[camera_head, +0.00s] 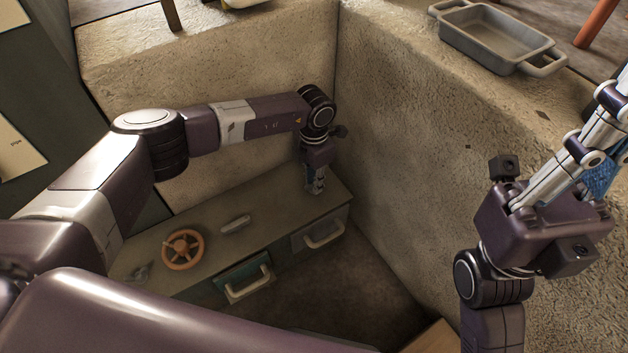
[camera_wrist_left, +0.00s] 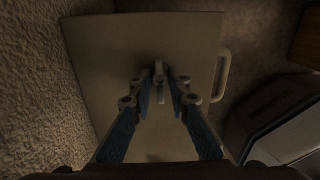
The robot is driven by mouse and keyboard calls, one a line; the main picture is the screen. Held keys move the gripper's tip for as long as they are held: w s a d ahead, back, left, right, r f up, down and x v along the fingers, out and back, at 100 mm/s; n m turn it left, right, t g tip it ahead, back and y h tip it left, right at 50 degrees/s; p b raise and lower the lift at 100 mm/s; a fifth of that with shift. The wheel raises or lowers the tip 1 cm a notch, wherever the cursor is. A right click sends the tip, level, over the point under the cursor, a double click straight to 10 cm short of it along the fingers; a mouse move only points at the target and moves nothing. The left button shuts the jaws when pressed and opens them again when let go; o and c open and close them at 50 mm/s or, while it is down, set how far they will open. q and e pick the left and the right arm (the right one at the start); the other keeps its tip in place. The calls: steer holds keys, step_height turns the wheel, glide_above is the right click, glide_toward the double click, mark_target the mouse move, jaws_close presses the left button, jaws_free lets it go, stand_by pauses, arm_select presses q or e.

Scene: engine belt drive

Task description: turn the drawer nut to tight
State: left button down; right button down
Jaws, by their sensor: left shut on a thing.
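My left gripper (camera_head: 316,186) points down at the right end of the grey cabinet top (camera_head: 267,212). In the left wrist view my left gripper (camera_wrist_left: 160,92) has its fingers closed in around a small grey part, which I take to be the drawer nut (camera_wrist_left: 159,70). The fingers hide much of the nut, and its turn position cannot be made out. Below it is a grey drawer with a pale handle (camera_head: 325,236). My right gripper (camera_head: 606,122) is raised at the right, away from the cabinet, its fingertips partly cut off by the picture edge.
An orange handwheel (camera_head: 182,249) and a small pale bar (camera_head: 236,224) are on the cabinet top. A green drawer (camera_head: 241,276) is left of the grey one. Rough stone walls (camera_head: 420,130) close in behind and right. A grey tray (camera_head: 494,38) rests on the right wall.

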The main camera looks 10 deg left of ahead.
stand_by(0.5)
arm_select(q)
steer(key=c, duration=1.8)
jaws_free()
step_height(320, 180, up, 12)
steer(key=shift+f, duration=0.1)
